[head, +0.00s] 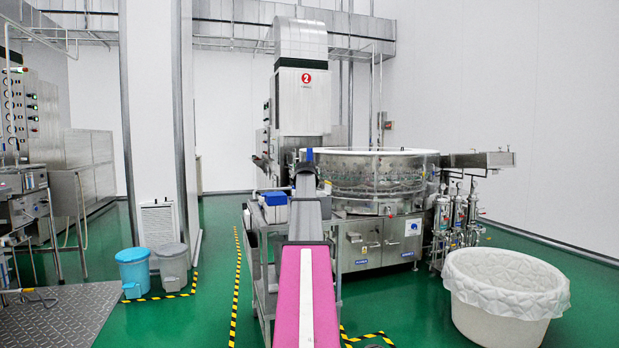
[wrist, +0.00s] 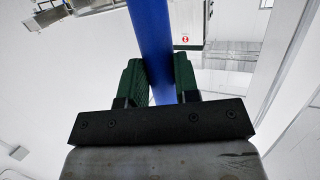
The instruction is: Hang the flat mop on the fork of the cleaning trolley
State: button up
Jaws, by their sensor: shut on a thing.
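My gripper (wrist: 158,68) has its two green fingers closed on a blue pole (wrist: 150,30), which looks like the flat mop's handle. The pole runs from the top of the wrist view down between the fingers. In the head view, a short blue piece of it (head: 309,154) shows above my gripper (head: 305,167), at the far end of my outstretched arm. The arm hides what lies below. I see no mop head in either view. I cannot make out the cleaning trolley or its fork.
The round steel washer (head: 370,180) stands just beyond, right of my arm. A blue box (head: 275,199) sits on a metal frame at left. A large white tub (head: 505,310) stands front right; blue (head: 133,270) and grey (head: 171,265) bins stand left. Green floor between is open.

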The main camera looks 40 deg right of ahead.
jog(key=shift+f, duration=1.6)
dwell(0.3)
jog(key=o, duration=1)
jog(key=v, duration=1)
jog(key=shift+s+a, duration=0.25)
jog(key=shift+a, duration=0.05)
